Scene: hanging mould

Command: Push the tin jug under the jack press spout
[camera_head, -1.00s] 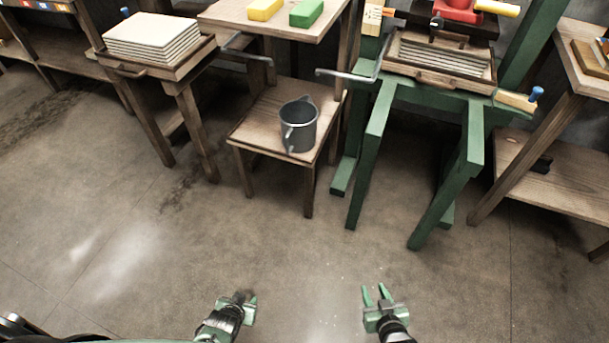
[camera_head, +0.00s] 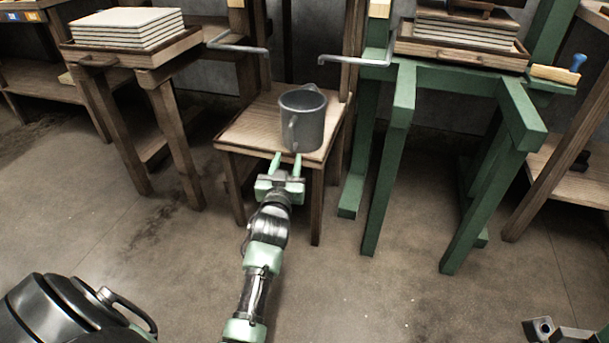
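The tin jug (camera_head: 304,122) is a grey open-topped vessel, standing upright near the front of a low wooden stand (camera_head: 255,124). Its handle faces me. The jack press is the green frame (camera_head: 402,115) on the right. A grey bent spout (camera_head: 355,61) reaches left from its tray, its end above and to the right of the jug. My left gripper (camera_head: 288,160) is open, its two fingers pointing at the stand's front edge just below the jug. I cannot tell whether they touch anything. No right gripper fingers can be made out.
A second bent pipe (camera_head: 238,48) reaches in from the left table's tray of stacked sheets (camera_head: 122,28). The stand's legs and posts flank the jug. A blue-knobbed wooden piece (camera_head: 556,75) sits at the press's right. The floor in front is clear.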

